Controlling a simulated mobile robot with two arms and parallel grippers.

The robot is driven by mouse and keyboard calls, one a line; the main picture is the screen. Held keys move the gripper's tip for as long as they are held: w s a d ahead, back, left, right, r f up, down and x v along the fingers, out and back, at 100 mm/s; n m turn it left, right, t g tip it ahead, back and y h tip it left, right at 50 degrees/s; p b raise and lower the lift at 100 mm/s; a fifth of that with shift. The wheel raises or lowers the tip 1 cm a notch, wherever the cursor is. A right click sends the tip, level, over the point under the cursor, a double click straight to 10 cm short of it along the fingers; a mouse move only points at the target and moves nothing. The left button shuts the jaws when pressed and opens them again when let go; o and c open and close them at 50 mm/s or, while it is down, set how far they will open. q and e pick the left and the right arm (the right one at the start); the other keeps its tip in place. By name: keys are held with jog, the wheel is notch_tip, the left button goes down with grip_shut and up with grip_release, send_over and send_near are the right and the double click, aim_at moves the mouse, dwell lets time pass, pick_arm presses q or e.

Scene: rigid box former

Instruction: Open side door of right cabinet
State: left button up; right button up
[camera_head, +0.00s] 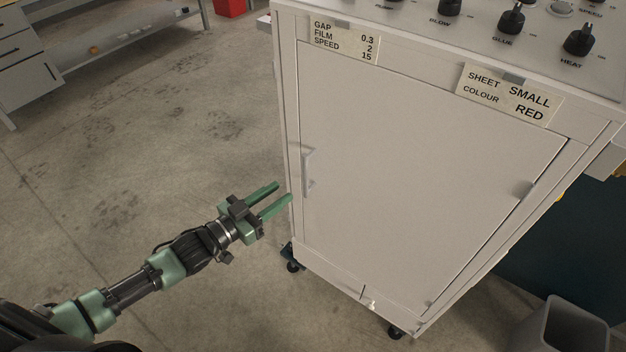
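The cabinet (290,120) is a light grey box on casters with a control panel on top. Its side door (410,180) faces me and looks shut. In the picture the fingertips are a little left of the handle and lower. I cannot tell whether they touch the cabinet. My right gripper is not in view.
Black knobs (511,20) sit on the top panel. Two labels, one reading GAP FILM SPEED (345,42) and one reading SHEET COLOUR (508,94), are above the door. A grey bin (562,328) stands at lower right. A workbench (30,65) is at far left. Floor left of the cabinet is clear.

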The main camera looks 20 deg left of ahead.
aim_at(304, 177)
pick_arm(q)
jog(key=shift+h, duration=0.6)
jog(key=w+d, duration=0.2)
jog(key=w+d+r, duration=0.1)
jog(key=w, duration=0.1)
jog(key=w+d+r, duration=0.1)
jog(key=w+d, duration=0.1)
jog(key=shift+w+d+p, duration=0.2)
jog(key=shift+d+p, duration=0.1)
jog(key=shift+p, duration=0.05)
jog(key=shift+c, duration=0.3)
grip_shut()
dwell(0.4)
